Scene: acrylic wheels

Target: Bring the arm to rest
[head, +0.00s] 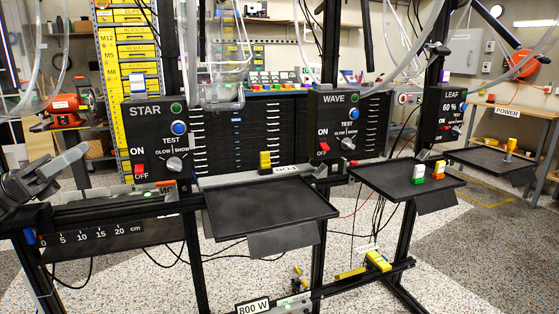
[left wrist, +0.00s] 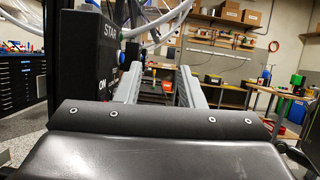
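My left gripper (head: 68,160) comes in from the left edge in the head view, left of the STAR control box (head: 155,138) and above the rail with the centimetre scale. In the left wrist view its two grey fingers (left wrist: 160,78) stand apart with nothing seen between them. The STAR box (left wrist: 104,52) is close on the left side there. My right gripper shows in neither view.
Another tray (head: 395,185) holds small orange, white and green pieces. The LEAF box (head: 452,112) stands farther right. Dark posts and hanging tubes surround the boxes. Floor shows below the trays.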

